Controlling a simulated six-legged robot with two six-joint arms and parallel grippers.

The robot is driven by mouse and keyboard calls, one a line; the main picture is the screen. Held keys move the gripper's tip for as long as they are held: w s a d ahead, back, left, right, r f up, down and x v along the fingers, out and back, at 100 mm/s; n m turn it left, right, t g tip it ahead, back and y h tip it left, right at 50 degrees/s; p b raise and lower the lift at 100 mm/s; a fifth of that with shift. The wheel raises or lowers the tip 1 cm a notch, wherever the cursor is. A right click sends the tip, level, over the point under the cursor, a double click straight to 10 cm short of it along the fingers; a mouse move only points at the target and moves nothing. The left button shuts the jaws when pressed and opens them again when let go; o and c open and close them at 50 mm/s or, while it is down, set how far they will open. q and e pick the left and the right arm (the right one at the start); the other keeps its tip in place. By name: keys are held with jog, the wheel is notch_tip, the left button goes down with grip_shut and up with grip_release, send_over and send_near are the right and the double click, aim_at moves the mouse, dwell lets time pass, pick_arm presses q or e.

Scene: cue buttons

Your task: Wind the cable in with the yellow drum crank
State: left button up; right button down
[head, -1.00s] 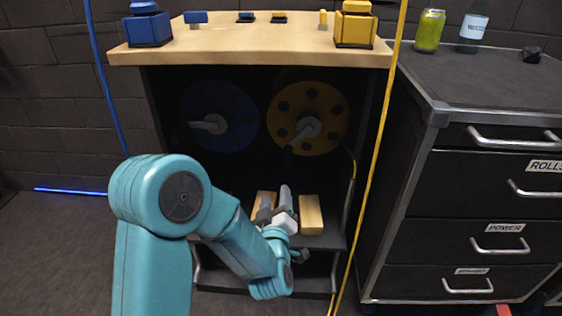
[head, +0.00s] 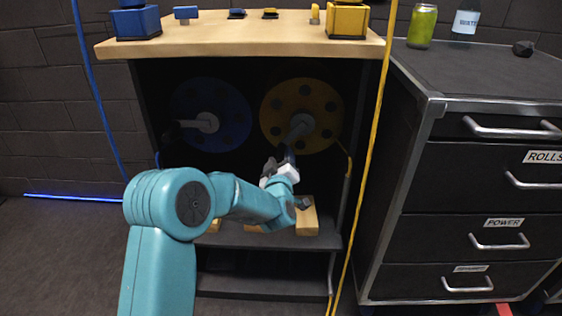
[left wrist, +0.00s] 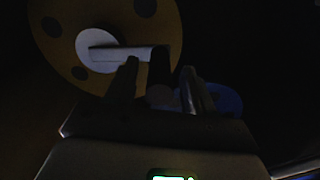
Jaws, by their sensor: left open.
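The yellow drum (head: 276,120), a disc with round holes, hangs on the right inside the dark cabinet. Its pale crank (head: 298,128) runs from the hub down and left. My left gripper (head: 281,160) is open just below the crank's outer end. In the left wrist view the yellow drum (left wrist: 68,28) fills the upper left, with the pale crank arm (left wrist: 125,54) across it. The dark crank handle (left wrist: 160,68) shows between the open fingers of my left gripper (left wrist: 160,80); contact cannot be told. My right gripper is out of view.
A blue drum (head: 236,105) with its own crank hangs to the left. Wooden blocks (head: 307,218) lie on the shelf below. A yellow cable (head: 372,150) hangs down the cabinet's right front, and a blue cable (head: 90,80) at the left. A drawer unit (head: 480,190) stands right.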

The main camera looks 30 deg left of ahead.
pick_arm(q)
jog(key=shift+w+a, duration=0.15)
jog(key=shift+w, duration=0.1)
grip_shut()
jog(key=shift+r, duration=0.1)
